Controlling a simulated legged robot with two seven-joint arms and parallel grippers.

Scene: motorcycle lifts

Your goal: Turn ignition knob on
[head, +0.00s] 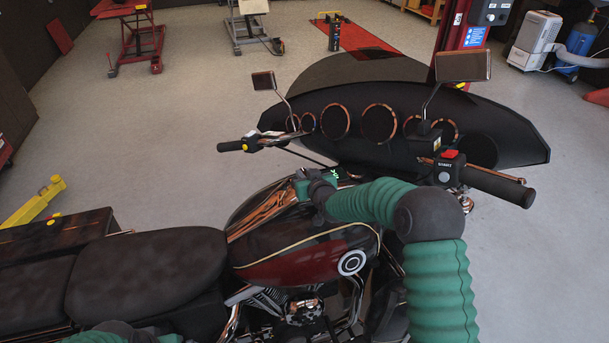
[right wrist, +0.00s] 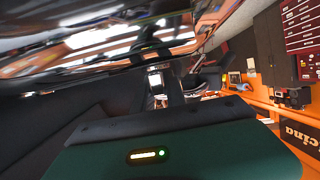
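The motorcycle's dark red and black tank (head: 300,258) is in the middle of the head view. My right gripper (head: 304,187) is at the tank's front upper end, just behind the handlebar. Its fingertips are too small and covered to show whether they are open or shut. I cannot make out the ignition knob in either view; the gripper and wrist cover part of that area. In the right wrist view, a shiny, reflective surface (right wrist: 110,40) is close above the green gripper housing. Part of my left arm shows at the bottom left edge, and its fingers cannot be made out.
The right handlebar grip (head: 497,186), with a red switch, is close beyond my right forearm. The fairing (head: 400,110) and mirrors (head: 463,66) rise ahead. The seat (head: 145,275) lies to the left. Open floor (head: 130,130) is on the far side.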

